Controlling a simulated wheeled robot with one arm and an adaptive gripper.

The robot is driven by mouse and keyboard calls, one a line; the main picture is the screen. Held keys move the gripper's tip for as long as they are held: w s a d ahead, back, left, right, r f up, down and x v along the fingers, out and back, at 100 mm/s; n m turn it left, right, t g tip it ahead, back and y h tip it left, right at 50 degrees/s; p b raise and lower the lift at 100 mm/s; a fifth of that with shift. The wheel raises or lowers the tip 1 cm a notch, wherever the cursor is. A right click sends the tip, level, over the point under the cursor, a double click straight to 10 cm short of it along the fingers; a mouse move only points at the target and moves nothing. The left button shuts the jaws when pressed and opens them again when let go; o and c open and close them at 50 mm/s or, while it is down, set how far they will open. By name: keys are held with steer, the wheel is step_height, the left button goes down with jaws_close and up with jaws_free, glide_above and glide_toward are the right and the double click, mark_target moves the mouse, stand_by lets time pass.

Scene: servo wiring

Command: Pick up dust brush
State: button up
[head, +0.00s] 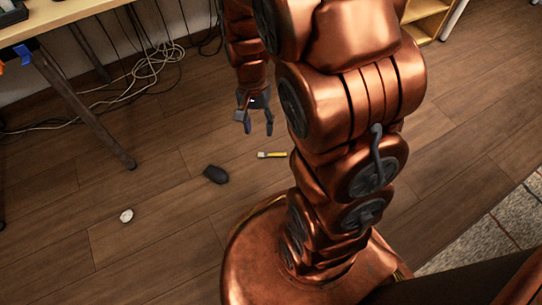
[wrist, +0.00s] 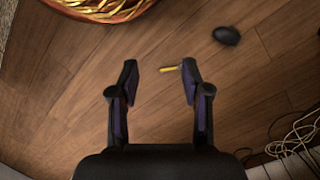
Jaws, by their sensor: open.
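A small yellow-handled object with a pale end, which looks like the dust brush (head: 274,155), lies on the wooden floor near the middle of the head view. My gripper (head: 258,130) hangs fingers-down above the floor, behind the brush in the head view. In the wrist view my gripper (wrist: 160,72) is open with wide-spread fingers and holds nothing. Its exact height above the brush is hard to tell.
A black mouse-like object (head: 215,174) lies left of the brush. A small white round object (head: 127,215) lies farther left. Loose cables (head: 148,72) lie under a table (head: 50,17) at upper left. The floor around the brush is clear.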

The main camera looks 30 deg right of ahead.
steer(key=w+d+f+m, duration=0.55)
steer(key=w+f, duration=0.25)
steer(key=f, duration=0.3)
steer(key=m+t+b, duration=0.2)
steer(key=m+b, duration=0.1)
steer(key=m, duration=0.7)
glide_above(276, 153)
steer(key=shift+n+h, duration=0.25)
steer(key=shift+h, duration=0.05)
step_height(276, 153, down, 26)
steer(key=shift+d+f, duration=0.1)
steer(key=shift+f, duration=0.1)
steer(key=shift+f+b, duration=0.4)
steer(key=shift+f, duration=1.15)
steer(key=shift+s+a+f+b, duration=0.1)
steer(key=shift+f+b, duration=0.65)
steer(key=shift+f, duration=0.6)
steer(key=shift+s+a+f+b, duration=0.1)
steer(key=shift+f+b, duration=0.65)
steer(key=shift+f, duration=0.6)
steer(key=shift+c, duration=0.3)
jaws_close()
